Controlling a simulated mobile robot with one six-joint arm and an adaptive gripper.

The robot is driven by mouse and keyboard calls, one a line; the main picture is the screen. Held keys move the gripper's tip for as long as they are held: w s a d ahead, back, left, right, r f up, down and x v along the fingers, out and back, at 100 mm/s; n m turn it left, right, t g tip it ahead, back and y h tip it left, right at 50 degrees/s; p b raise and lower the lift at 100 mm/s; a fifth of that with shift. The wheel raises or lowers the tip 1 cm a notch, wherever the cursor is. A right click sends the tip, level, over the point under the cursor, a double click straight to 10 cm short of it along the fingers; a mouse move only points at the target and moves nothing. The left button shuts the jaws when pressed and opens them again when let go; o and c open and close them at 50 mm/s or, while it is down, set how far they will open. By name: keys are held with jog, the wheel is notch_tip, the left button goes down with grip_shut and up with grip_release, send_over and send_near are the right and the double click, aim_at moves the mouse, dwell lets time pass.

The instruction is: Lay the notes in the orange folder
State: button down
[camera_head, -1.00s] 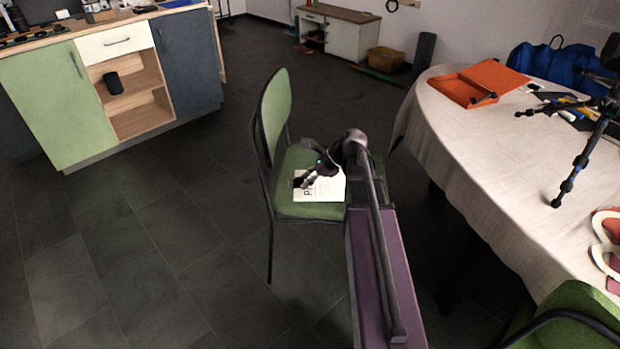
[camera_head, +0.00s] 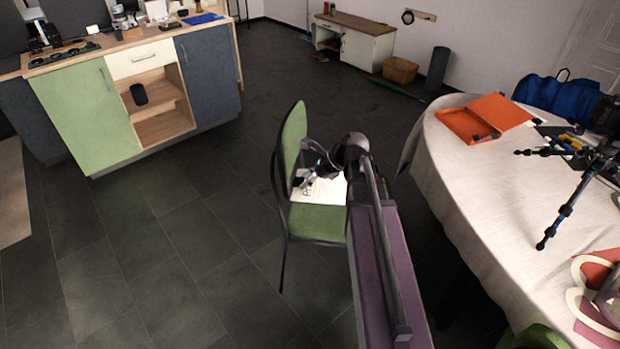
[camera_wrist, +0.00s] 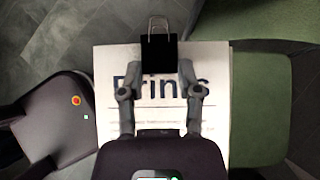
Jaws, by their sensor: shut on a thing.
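The notes (camera_head: 328,190) are a white sheet with large dark print, held over the green chair seat (camera_head: 318,222). In the wrist view the notes (camera_wrist: 110,112) carry a black clip (camera_wrist: 158,54) at their top edge. My gripper (camera_head: 304,184) is shut on this clip, with a finger on each side in the wrist view (camera_wrist: 160,82). The gap between sheet and seat is hard to judge. The orange folder (camera_head: 466,127) lies open on the table at the right, well apart from my gripper. The lower part of the notes is hidden behind my gripper.
The table (camera_head: 450,180) has a white cloth and a rounded edge. A black tripod (camera_head: 565,205) stands on it, right of the folder. The chair's backrest (camera_head: 293,140) rises beside my gripper. Dark floor (camera_head: 190,240) is clear at left, before the cabinets (camera_head: 95,118).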

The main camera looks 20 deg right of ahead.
jog(key=a+r+p, duration=0.2)
jog(key=r+p, duration=0.8)
jog(key=r, duration=0.1)
jog(key=s+a+r+m+p, duration=0.1)
jog(key=a+r+p, duration=0.2)
jog(key=r+p, duration=0.8)
jog(key=s+a+r+t+p, duration=0.1)
jog(key=a+r+p, duration=0.2)
jog(key=r+p, duration=0.7)
jog(key=shift+s+r+m+h, duration=0.25)
jog(key=shift+r+m+h, duration=0.05)
jog(key=shift+r+m, duration=0.1)
jog(key=shift+a, duration=0.1)
